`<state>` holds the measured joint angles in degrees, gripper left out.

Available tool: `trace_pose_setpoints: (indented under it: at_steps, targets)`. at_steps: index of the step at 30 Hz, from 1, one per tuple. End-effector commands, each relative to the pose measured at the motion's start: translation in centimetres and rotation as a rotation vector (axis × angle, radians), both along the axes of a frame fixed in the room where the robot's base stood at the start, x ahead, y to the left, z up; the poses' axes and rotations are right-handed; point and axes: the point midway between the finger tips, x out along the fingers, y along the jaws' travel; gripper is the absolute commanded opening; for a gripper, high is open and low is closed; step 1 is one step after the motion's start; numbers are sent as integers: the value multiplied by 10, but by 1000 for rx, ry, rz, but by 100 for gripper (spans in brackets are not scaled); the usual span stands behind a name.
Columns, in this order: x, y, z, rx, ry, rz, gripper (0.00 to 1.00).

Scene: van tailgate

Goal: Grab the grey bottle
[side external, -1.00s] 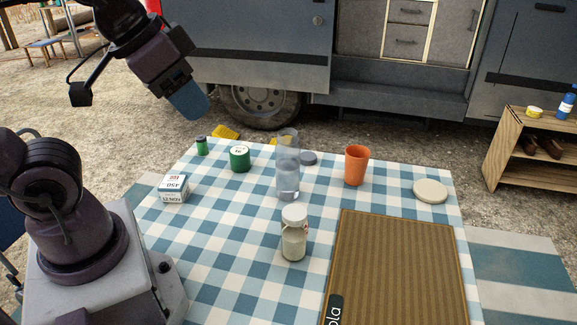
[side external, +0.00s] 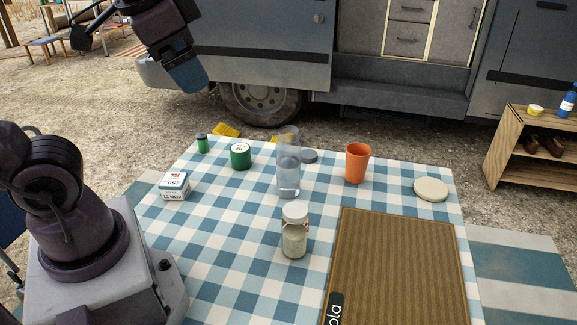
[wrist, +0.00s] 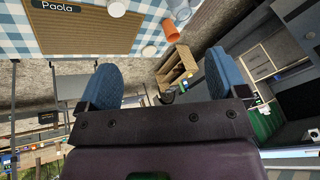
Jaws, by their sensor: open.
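The grey bottle (side external: 288,165) is a tall, see-through, blue-grey cylinder. It stands upright near the middle of the checked table in the side view. A greyish clear shape at the top edge of the wrist view looks like the bottle (wrist: 180,9). My gripper (side external: 192,78) is at the upper left of the side view, above and beyond the table, well apart from the bottle. In the wrist view its blue fingers are spread wide, with nothing between them. Only a blue finger shows clearly in the side view.
A lidded glass jar (side external: 294,232) stands in front of the bottle. An orange cup (side external: 357,163) stands to its right, a grey disc (side external: 309,156) just behind. A green tin (side external: 240,156) and white box (side external: 175,186) are left. A brown mat (side external: 398,265) covers the front right.

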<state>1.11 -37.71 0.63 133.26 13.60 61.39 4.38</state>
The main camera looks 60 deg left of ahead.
Motion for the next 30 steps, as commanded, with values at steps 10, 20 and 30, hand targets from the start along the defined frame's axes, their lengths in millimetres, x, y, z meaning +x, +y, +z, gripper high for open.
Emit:
trace_pose_setpoints:
  at_steps: [10,20,30]
  targets:
    - [56,85,-2,835,387,-432,91]
    - [149,92,14,1611,772,-954,91]
    - [193,67,-62,1944,921,-1199,91]
